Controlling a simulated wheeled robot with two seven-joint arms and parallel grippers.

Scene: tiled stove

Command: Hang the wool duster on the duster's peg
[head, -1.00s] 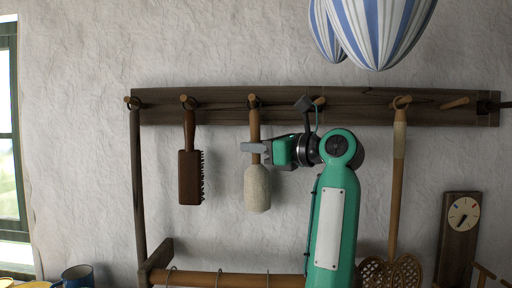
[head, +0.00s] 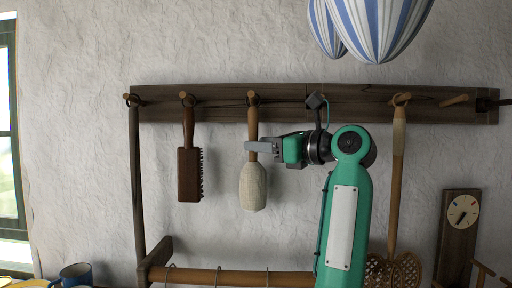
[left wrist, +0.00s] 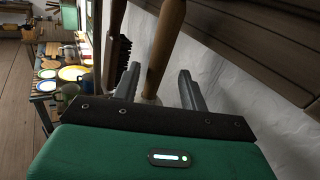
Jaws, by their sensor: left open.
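The wool duster (head: 253,187) has a pale woolly head and a wooden handle. It hangs upright, head down, with its loop at a peg (head: 252,98) on the wall rack, third from the left. My left gripper (head: 258,147) is at the lower handle, just above the woolly head. In the left wrist view the open fingers (left wrist: 158,82) stand on either side of the handle (left wrist: 166,40), with gaps visible. The woolly head is mostly hidden there behind the gripper body. My right gripper is not in view.
A dark brush (head: 189,172) hangs left of the duster. A carpet beater (head: 397,170) hangs to the right. The wooden rack (head: 220,110) runs along the wall, with a rail (head: 215,277) below. Striped cloth shapes (head: 375,25) hang overhead. A bare peg (head: 454,100) is at far right.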

